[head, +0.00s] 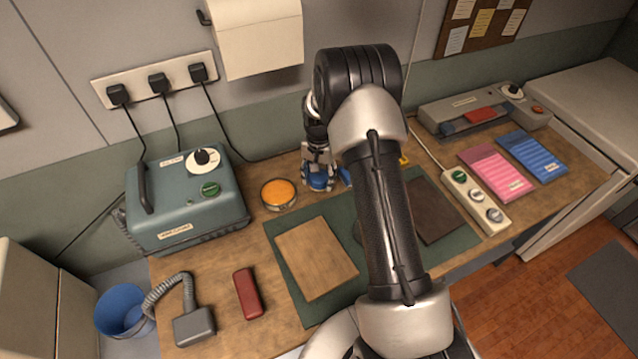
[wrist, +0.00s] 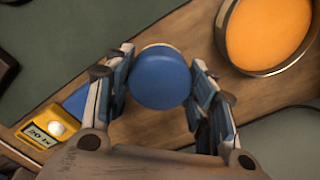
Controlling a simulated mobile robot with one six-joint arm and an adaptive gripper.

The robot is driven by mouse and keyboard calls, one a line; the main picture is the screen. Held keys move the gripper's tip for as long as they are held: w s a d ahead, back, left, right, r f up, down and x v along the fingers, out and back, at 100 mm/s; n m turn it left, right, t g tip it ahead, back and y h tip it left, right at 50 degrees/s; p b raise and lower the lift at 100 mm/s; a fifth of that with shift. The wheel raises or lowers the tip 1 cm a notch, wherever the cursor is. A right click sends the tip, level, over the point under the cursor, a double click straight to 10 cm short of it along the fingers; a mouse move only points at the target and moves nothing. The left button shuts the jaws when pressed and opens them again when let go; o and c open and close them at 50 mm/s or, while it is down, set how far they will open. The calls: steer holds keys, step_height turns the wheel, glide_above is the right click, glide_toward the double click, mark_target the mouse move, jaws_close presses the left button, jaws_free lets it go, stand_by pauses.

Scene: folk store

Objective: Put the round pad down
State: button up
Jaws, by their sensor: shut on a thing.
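A blue round pad (wrist: 160,82) with a pale rim sits between the two fingers of my gripper (wrist: 158,78) in the wrist view. The gripper is shut on it. In the head view my gripper (head: 319,172) is at the back of the wooden bench, with the blue of the pad and fingers low over the wood. A round tin with an orange face (head: 279,194) stands just left of the gripper; it also shows at upper right in the wrist view (wrist: 268,32). I cannot tell whether the pad touches the bench.
A green mat (head: 287,262) carries a tan board (head: 316,258) and a dark board (head: 436,212). A teal machine (head: 183,205) stands at left. A yellow device with a white button (wrist: 45,135) is near my left finger. A power strip (head: 475,202) lies at right.

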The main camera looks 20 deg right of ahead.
steer(key=shift+f, duration=1.35)
steer(key=shift+f+b, duration=0.15)
steer(key=shift+b, duration=0.15)
steer(key=o, duration=0.9)
steer(key=shift+o, duration=0.2)
